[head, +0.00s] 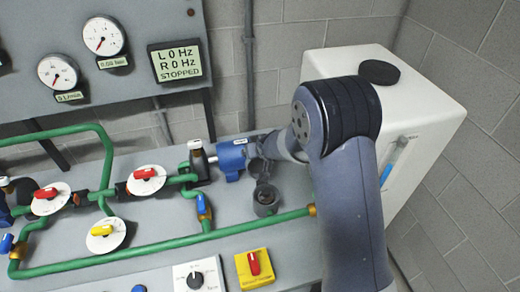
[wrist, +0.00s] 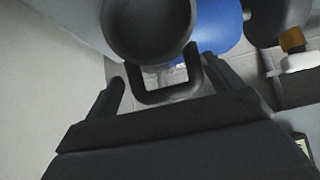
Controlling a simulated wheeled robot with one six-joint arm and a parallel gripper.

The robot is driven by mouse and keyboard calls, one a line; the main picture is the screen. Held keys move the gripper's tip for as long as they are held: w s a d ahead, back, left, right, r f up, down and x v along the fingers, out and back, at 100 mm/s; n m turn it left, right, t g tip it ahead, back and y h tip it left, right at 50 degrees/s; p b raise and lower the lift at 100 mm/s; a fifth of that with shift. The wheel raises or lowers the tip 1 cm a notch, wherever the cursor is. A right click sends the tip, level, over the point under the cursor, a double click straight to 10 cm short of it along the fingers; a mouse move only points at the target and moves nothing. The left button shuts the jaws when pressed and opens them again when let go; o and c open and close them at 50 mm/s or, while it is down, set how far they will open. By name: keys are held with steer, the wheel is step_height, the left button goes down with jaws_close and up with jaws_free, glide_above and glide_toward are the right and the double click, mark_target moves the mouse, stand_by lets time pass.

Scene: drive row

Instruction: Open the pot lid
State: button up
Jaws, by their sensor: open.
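The small dark grey pot (head: 265,203) stands on the bench beside the blue motor, with its round top facing up. In the wrist view a dark round part of the pot (wrist: 150,30) fills the top middle. A dark U-shaped handle (wrist: 167,95) stands out from it. My gripper (wrist: 165,72) is open, with one finger on each side of the handle and visible gaps to both. In the head view my gripper (head: 261,167) is small and dark, just behind the pot. I cannot tell there how the lid sits.
A blue motor (head: 232,158) stands left of my gripper. Green pipes (head: 150,240) run along the bench in front of the pot. A yellow box with a red switch (head: 254,268) lies at the front. A white tank (head: 430,105) stands at the right.

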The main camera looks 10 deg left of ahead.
steer(key=p+v, duration=0.1)
steer(key=v, duration=0.9)
steer(key=shift+s+r, duration=0.25)
steer(key=shift+r, duration=0.05)
steer(key=shift+d, duration=0.15)
